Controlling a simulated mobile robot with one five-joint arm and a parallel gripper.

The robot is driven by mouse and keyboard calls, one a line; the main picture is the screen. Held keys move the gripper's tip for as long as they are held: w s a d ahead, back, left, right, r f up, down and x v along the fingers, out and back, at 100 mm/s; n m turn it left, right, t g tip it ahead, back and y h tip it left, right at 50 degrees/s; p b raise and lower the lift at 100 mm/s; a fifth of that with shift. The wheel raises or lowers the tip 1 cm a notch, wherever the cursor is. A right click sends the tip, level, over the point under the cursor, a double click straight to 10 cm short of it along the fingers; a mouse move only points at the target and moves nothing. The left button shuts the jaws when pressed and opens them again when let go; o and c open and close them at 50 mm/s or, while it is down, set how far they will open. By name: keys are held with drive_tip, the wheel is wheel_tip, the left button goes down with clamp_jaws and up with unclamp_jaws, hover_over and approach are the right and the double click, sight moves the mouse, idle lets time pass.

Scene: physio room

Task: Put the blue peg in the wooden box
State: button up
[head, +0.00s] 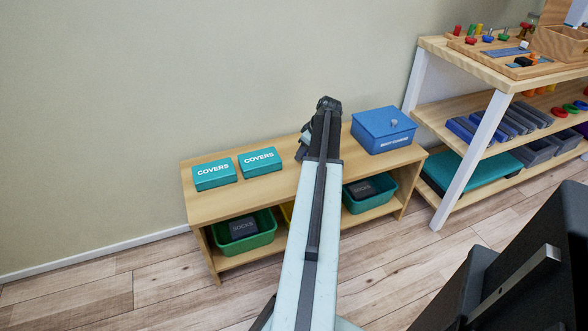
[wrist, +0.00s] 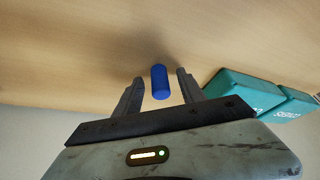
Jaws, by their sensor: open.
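The blue peg (wrist: 160,82) shows in the wrist view between the two fingers of my gripper (wrist: 159,77), with a gap on each side. The peg is at the low wooden bench top (wrist: 60,45); I cannot tell whether it stands or lies. My gripper is open. In the head view my gripper (head: 306,146) is over the bench top, and my arm hides the peg. A light wooden box (head: 560,46) stands on top of the taller shelf at the far right, partly cut off by the picture edge.
Two teal covers boxes (head: 214,174) sit on the bench's left, and a blue lidded box (head: 383,130) on its right. Green bins (head: 246,245) are underneath. The taller shelf's top (head: 470,58) holds pegs and boards. A dark object (head: 535,260) fills the lower right.

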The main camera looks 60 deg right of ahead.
drive_tip(key=shift+r, duration=0.1)
clamp_jaws()
drive_tip(key=shift+r, duration=0.15)
